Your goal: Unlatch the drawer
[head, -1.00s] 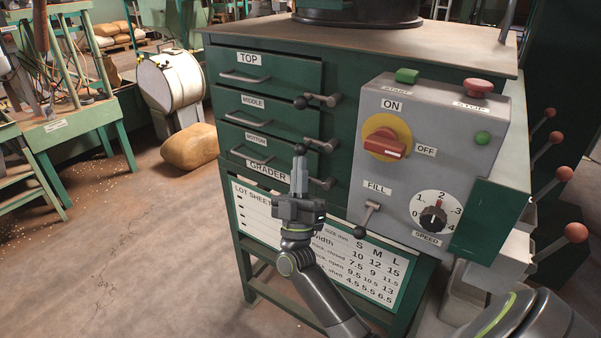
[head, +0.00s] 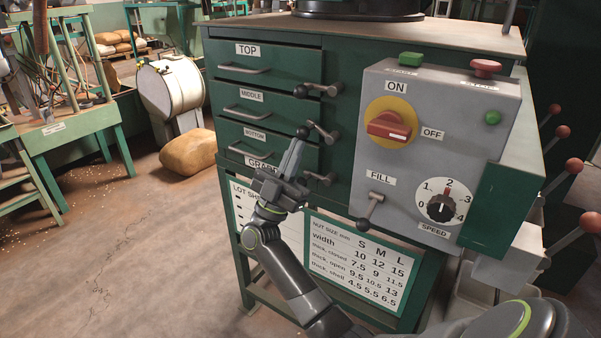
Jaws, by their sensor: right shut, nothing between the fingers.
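A green cabinet has three closed drawers: top (head: 285,68), middle (head: 290,100) and bottom (head: 230,134). A small lever latch with a dark round knob sits at each drawer's right edge. The top latch (head: 322,88) lies nearly level. The middle latch (head: 323,131) slopes, its knob end higher than its pivot end. The bottom latch (head: 320,178) is partly hidden behind my gripper. My right gripper (head: 297,146) is shut and empty, its fingers pointing up, tips just below the middle latch's knob. They look touching or very close; I cannot tell which. My left gripper is out of view.
A grey control box (head: 430,150) with a red and yellow switch, a speed dial and a fill lever (head: 369,211) stands right of the latches. Red-knobbed levers (head: 574,165) stick out at far right. The floor at left (head: 130,250) is open.

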